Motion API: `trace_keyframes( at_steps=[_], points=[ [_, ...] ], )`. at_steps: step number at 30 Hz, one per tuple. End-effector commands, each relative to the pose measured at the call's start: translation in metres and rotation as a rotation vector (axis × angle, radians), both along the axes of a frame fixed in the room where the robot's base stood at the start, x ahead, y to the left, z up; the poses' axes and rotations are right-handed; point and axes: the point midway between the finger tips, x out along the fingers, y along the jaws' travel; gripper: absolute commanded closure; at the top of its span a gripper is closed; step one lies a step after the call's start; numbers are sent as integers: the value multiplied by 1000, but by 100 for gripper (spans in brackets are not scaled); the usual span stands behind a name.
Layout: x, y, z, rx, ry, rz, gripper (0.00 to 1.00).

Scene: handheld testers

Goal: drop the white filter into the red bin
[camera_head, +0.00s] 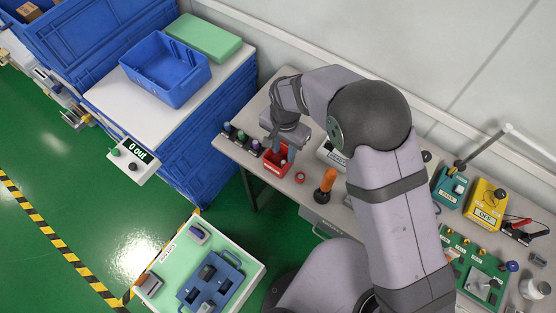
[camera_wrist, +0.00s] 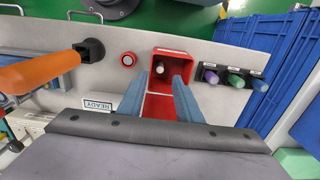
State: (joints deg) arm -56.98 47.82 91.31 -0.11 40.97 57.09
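The red bin (camera_wrist: 184,58) sits near the edge of the grey bench; it also shows in the head view (camera_head: 270,167), partly covered by my gripper. A small whitish cylinder, seemingly the white filter (camera_wrist: 161,68), shows inside the bin in the wrist view. My gripper (camera_wrist: 160,80) is over the bin with its two blue fingers spread apart. The cylinder shows between the fingertips with a gap on both sides, so nothing is gripped. In the head view my gripper (camera_head: 286,150) points down at the bin, and its fingertips are hard to make out.
Purple, green and dark cylinders (camera_wrist: 235,81) stand in a row beside the bin. A red button (camera_wrist: 127,59) and an orange-handled tool (camera_wrist: 40,70) in a dark holder are on the other side. Blue crates (camera_head: 165,70) stand left of the bench.

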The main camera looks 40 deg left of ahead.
Motion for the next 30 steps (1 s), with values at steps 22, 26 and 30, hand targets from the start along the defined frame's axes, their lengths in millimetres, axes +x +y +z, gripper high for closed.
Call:
trace_keyframes(
  at_steps=[22,26,30],
  points=[
    [0,0,67,0,0,0,68],
    [0,0,67,0,0,0,68],
    [0,0,67,0,0,0,68]
  ],
)
